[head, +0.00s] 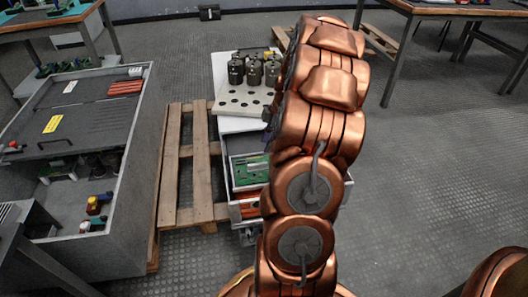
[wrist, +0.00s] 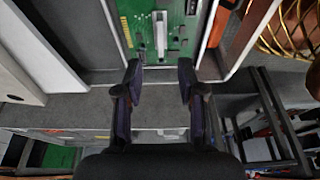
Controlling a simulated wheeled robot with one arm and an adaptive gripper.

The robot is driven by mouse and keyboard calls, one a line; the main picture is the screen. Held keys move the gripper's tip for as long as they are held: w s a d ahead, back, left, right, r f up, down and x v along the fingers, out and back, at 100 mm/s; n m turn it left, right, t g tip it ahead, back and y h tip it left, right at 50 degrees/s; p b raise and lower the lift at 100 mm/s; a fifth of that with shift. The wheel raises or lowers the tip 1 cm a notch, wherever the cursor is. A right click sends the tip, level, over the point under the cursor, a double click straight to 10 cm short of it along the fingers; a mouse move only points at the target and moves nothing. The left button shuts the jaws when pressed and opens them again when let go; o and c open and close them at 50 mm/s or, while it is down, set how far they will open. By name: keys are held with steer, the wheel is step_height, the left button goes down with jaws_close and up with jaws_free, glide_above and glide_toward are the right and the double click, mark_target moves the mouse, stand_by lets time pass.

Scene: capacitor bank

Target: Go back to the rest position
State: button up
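In the wrist view my gripper (wrist: 158,82) is open, its two dark fingers apart with nothing between them. Beyond the fingertips is a green circuit board (wrist: 178,22) with a pale upright piece on it, lying in a grey drawer. In the head view my copper arm rises through the middle of the picture and hides most of my gripper. The green board (head: 248,171) shows in the open drawer (head: 236,211) just left of the arm.
A perforated white plate (head: 228,104) with several dark capacitors (head: 254,72) stands above the drawer. A wooden pallet (head: 168,190) lies to its left, beside a large grey cabinet (head: 118,240). A table (head: 440,8) stands back right. Floor (head: 430,170) right of the arm is clear.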

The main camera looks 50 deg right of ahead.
steer(key=shift+v, duration=1.05)
steer(key=s+a+r+m+g+p, duration=0.2)
steer(key=a+r+m+p, duration=0.2)
steer(key=a+r+p, duration=1.65)
steer(key=s+a+r+m+h+p, duration=0.1)
steer(key=s+a+r+m+p, duration=0.1)
steer(key=s+a+r+p, duration=0.3)
steer(key=s+a+r+m+g+h+p, duration=0.1)
steer(key=s+a+r+p, duration=0.4)
steer(key=r, duration=0.6)
steer(key=s+a+r+m+p, duration=0.3)
steer(key=s+a+r+p, duration=0.2)
steer(key=s+r, duration=0.3)
steer(key=shift+s+a+r+m+g+h+p, duration=0.2)
steer(key=shift+s+m+g+h+p, duration=0.15)
steer(key=shift+s+p, duration=0.3)
